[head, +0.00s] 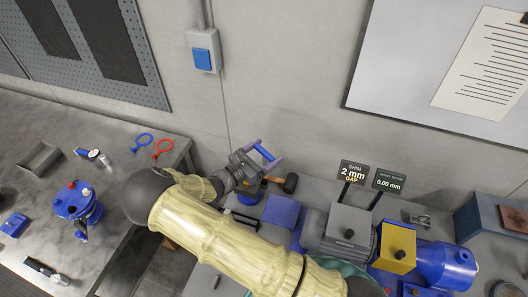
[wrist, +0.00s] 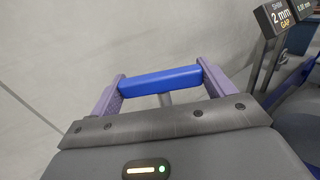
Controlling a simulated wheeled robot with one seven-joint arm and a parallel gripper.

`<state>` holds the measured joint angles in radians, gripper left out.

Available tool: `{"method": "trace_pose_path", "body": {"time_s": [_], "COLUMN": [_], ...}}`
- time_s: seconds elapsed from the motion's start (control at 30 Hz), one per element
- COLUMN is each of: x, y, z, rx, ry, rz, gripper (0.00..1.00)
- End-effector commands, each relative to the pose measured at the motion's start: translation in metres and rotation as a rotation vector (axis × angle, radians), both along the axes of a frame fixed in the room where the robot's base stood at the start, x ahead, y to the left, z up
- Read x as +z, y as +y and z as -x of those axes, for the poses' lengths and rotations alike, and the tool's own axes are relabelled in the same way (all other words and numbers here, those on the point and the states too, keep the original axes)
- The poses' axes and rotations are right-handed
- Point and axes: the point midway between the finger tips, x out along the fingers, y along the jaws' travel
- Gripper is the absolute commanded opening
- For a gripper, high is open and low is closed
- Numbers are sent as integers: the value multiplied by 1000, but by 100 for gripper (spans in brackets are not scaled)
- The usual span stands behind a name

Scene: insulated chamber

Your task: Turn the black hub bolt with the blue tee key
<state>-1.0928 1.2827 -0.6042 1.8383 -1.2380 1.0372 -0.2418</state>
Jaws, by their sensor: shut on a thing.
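The blue tee key (wrist: 160,80) shows in the wrist view as a blue crossbar with a short grey shank behind it. My gripper (wrist: 159,84) is shut on the crossbar, one purple finger at each end. In the head view the blue crossbar (head: 265,152) shows between the fingers of my gripper (head: 263,154), above the back of the bench near the wall. A blue round part (head: 250,193) lies below the gripper, partly hidden by my arm. The key's lower end is hidden. I cannot make out the black hub bolt for certain.
A black-headed mallet (head: 290,182) and a blue block (head: 282,210) are close to the gripper's right. Further right are a grey block (head: 347,230), a yellow block (head: 397,247) and a sign reading 2 mm gap (head: 353,172). The left bench (head: 110,215) holds several tools.

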Motion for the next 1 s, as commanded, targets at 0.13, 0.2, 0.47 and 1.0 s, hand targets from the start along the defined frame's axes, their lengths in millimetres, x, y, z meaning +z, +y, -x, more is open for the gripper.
{"method": "trace_pose_path", "body": {"time_s": [0.13,0.2,0.47,1.0], "x": [-2,-7,-27,-59], "y": [1,1,1,3], "z": [1,1,1,1], "rx": [1,1,1,5], "ry": [5,4,3,3], "rz": [-6,-6,-6,-6], "gripper": [56,56,56,56]}}
